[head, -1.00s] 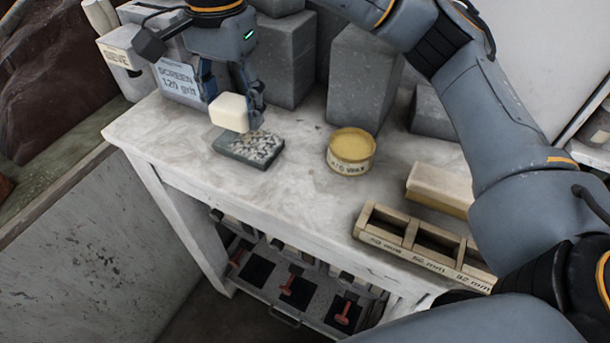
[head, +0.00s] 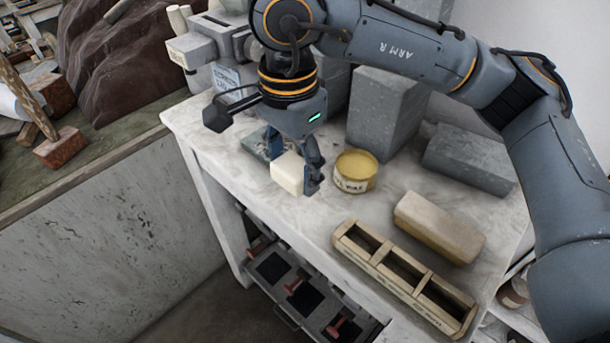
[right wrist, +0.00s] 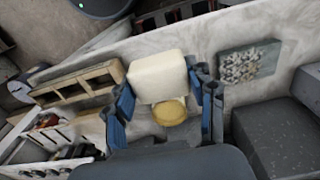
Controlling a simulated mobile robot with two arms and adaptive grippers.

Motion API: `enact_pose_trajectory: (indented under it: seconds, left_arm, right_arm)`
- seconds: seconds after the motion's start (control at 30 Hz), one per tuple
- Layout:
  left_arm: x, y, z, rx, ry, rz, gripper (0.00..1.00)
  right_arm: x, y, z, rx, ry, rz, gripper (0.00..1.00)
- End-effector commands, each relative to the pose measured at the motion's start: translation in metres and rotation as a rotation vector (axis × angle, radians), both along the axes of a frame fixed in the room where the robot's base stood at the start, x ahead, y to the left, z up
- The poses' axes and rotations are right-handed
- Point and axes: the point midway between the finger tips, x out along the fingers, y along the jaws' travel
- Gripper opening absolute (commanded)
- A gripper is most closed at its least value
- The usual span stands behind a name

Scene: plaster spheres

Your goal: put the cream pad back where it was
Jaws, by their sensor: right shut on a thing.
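The cream pad (head: 288,173) is a small pale block in the jaws of my right gripper (head: 296,176). In the right wrist view the same gripper (right wrist: 165,98) has a blue finger on each side of the pad (right wrist: 158,76). The pad appears held above the white table (head: 222,172), left of the round yellow tin (head: 355,170). A dark slab with a speckled top (head: 256,144) lies behind the gripper, partly hidden in the head view; it shows whole in the right wrist view (right wrist: 247,64). My left gripper is not in view.
A wooden three-compartment rack (head: 404,278) lies near the table's front edge, with a tan block (head: 440,227) behind it. Grey blocks (head: 468,158) stand at the back. An open drawer (head: 300,290) with red-handled items is below.

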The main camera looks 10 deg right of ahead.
Motion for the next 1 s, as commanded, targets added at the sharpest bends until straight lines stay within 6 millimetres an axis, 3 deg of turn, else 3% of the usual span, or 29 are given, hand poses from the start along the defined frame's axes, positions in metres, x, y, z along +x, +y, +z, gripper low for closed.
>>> enact_pose_trajectory:
  seconds: [0.1,0.3,0.7,1.0]
  left_arm:
    - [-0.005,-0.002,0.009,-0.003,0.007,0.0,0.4]
    - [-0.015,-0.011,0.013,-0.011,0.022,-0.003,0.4]
    - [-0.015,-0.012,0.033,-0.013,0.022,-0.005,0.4]
    - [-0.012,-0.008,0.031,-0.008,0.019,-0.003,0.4]
  right_arm:
    - [0.016,-0.01,-0.022,-0.001,0.005,-0.002,0.14]
    - [0.032,-0.019,-0.045,0.0,0.001,0.0,0.14]
    - [0.04,-0.024,-0.086,0.0,0.002,0.002,0.14]
    - [0.041,-0.024,-0.09,0.001,-0.001,0.002,0.14]
